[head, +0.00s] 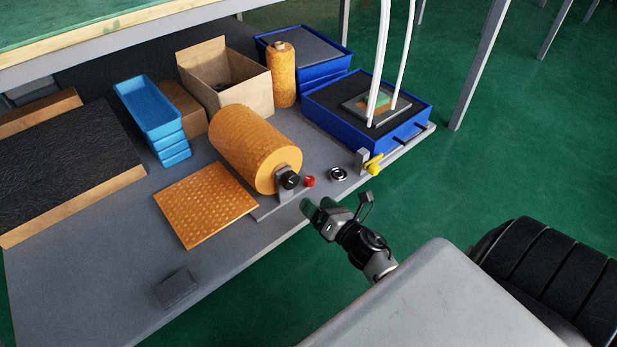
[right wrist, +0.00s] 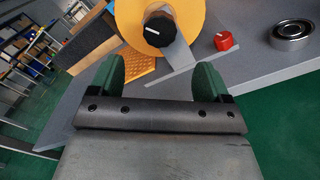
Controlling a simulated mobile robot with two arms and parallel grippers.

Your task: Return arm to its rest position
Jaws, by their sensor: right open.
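My right gripper (head: 314,213) is in front of the bench's near edge, close to the orange roll. It is open and empty, and its two green fingertips (right wrist: 155,75) stand apart in the right wrist view. The black knob (right wrist: 160,29) on the end of the orange roll shows beyond the fingers, with a gap between. A red knob (right wrist: 223,41) and a metal ring (right wrist: 291,32) sit on the bench to the right of the fingers. My left gripper is not in view.
The bench (head: 100,290) holds an orange roll (head: 245,145), an orange sheet (head: 205,205), blue trays (head: 150,105), a cardboard box (head: 250,90) and a blue crate (head: 335,125). A yellow knob (head: 374,165) sticks out near the edge. Green floor (head: 510,150) is open to the right.

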